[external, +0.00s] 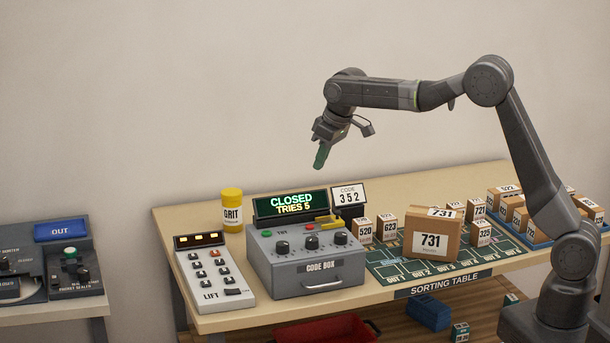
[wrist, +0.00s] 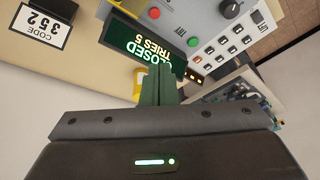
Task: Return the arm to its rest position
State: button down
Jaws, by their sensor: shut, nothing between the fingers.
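My gripper (external: 320,157) is shut and empty, its green fingers pointing down in the air above the code box (external: 306,262). My arm reaches left from its base at the right of the external view, with the elbow raised high. In the wrist view my gripper (wrist: 157,75) shows its fingers together in front of the code box display (wrist: 150,42). The display reads "CLOSED TRIES 5" and sits on the grey code box, whose drawer is shut. A card (external: 348,195) beside the display reads "CODE 352".
The sorting table (external: 205,322) holds a lift panel (external: 214,271), a yellow grit jar (external: 232,210), a large box marked 731 (external: 432,236), several small numbered boxes and a blue tray (external: 536,241) at the right. The air around my gripper is clear.

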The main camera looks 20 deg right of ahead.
jog(key=s+d+r+m+t+h+p, duration=0.1)
jog(key=s+d+r+m+p, duration=0.2)
jog(key=s+r+m+p, duration=0.2)
jog(key=s+m, duration=0.1)
jog(key=m, duration=0.2)
jog(key=shift+s, duration=0.3)
dwell(0.5)
jog(key=w+a+f+n+g+b, duration=0.1)
jog(key=w+a+f+n+b, duration=0.1)
jog(key=w+f+n+b, duration=0.2)
jog(key=shift+w+a+f+n+y+b, duration=0.4)
jog(key=shift+w+n, duration=0.6)
jog(key=shift+n, duration=0.6)
jog(key=shift+r, duration=0.1)
